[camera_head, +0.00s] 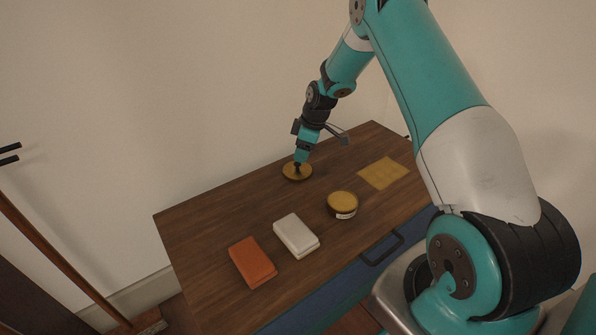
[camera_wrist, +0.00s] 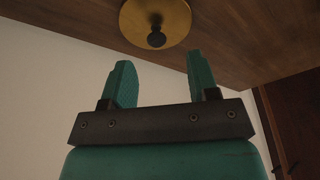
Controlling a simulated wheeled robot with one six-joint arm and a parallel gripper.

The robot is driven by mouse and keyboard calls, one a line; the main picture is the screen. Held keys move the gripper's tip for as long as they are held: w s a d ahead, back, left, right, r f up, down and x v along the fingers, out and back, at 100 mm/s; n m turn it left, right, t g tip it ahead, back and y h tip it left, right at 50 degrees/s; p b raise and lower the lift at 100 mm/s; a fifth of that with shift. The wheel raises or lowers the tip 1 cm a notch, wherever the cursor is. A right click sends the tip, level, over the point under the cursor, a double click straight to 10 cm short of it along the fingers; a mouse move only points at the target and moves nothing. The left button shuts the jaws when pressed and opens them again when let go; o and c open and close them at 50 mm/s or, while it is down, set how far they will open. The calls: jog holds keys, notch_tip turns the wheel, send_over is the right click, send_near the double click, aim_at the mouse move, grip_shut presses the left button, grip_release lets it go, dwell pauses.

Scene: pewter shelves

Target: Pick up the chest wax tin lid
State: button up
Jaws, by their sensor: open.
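The lid (camera_head: 290,175) is a round, flat, gold disc with a dark knob. It lies on the wooden chest top towards the back, and shows at the top of the wrist view (camera_wrist: 178,18) with its knob (camera_wrist: 156,40). My gripper (camera_head: 299,161) is right above the lid in the head view, pointing down and hiding part of it. In the wrist view my gripper (camera_wrist: 161,76) is open, its two teal fingers apart with nothing between them. The knob lies beyond the fingertips, roughly in line with the gap. The round tin (camera_head: 342,199) stands apart from the lid, to the front right.
A yellow cloth (camera_head: 384,173) lies flat at the right of the chest top (camera_head: 205,230). A white block (camera_head: 296,233) and an orange block (camera_head: 252,262) lie towards the front. The chest's blue front has a dark handle (camera_head: 383,249). A wall stands behind.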

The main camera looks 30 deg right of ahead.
aim_at(297, 163)
jog(key=b+x, duration=0.1)
jog(key=x, duration=0.4)
jog(key=shift+w+d+f, duration=0.1)
jog(key=shift+w+d, duration=0.05)
jog(key=c, duration=1)
grip_shut()
